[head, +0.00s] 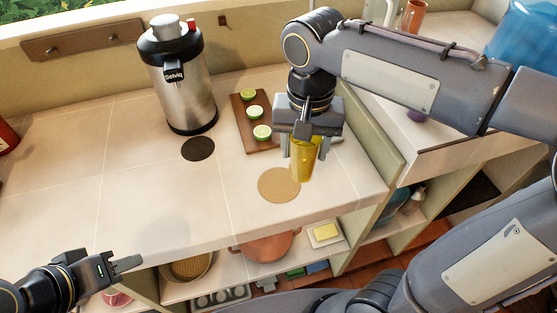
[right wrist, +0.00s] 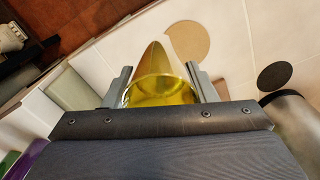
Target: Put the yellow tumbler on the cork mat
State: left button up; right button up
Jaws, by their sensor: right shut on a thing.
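The yellow tumbler (head: 303,160) is see-through and roughly upright, between the fingers of my right gripper (head: 304,150). In the right wrist view the tumbler (right wrist: 160,82) sits between both fingers of the right gripper (right wrist: 164,88), which is shut on it. The round cork mat (head: 278,186) lies bare on the counter, just below and left of the tumbler in the head view. It also shows in the right wrist view (right wrist: 190,40), beyond the tumbler. My left gripper (head: 128,264) is at the lower left, in front of the counter; its finger gap is not clear.
A steel dispenser (head: 183,85) stands at the back, with a black round mat (head: 198,149) before it. A brown board (head: 243,98) with lime halves (head: 262,133) lies behind the cork mat. A raised edge (head: 372,135) bounds the counter's right.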

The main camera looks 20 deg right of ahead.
jog(key=shift+w+a+f, duration=0.6)
jog(key=shift+w+f, duration=0.15)
jog(key=shift+f, duration=0.8)
jog(key=shift+w+a+f, duration=0.6)
jog(key=shift+w+f, duration=0.2)
jog(key=shift+f, duration=0.8)
jog(key=shift+w+a+f, duration=0.6)
jog(key=shift+w+f, duration=0.15)
jog(key=shift+f, duration=0.8)
jog(key=shift+f, duration=0.1)
jog(key=o, duration=1.2)
jog(key=shift+c, duration=0.2)
